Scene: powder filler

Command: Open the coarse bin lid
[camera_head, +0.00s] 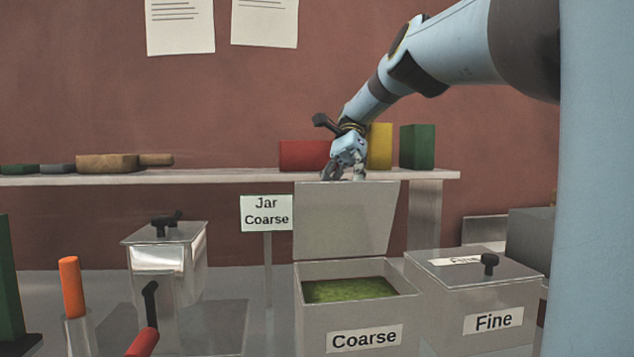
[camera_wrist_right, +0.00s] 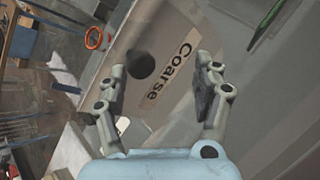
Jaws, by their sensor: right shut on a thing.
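The coarse bin (camera_head: 311,325) is grey, with a "Coarse" label on its front and green granular material (camera_head: 350,289) inside. Its lid (camera_head: 343,225) stands raised, almost upright, at the back edge of the bin, so the opening is uncovered. My right gripper (camera_head: 345,176) is at the top edge of the lid and is shut on it. The right wrist view shows the lid's "Coarse" label (camera_wrist_right: 167,75) and its dark round knob (camera_wrist_right: 140,66) between the fingers. The knob is hidden behind the lid in the head view. My left gripper is not in view.
The closed fine bin (camera_head: 492,320) stands right of the coarse bin. A lidded container (camera_head: 165,258) stands left, near an orange-handled tool (camera_head: 70,287). A shelf (camera_head: 230,176) runs behind, with colored blocks on it. A "Jar Coarse" sign (camera_head: 266,212) stands beside the lid.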

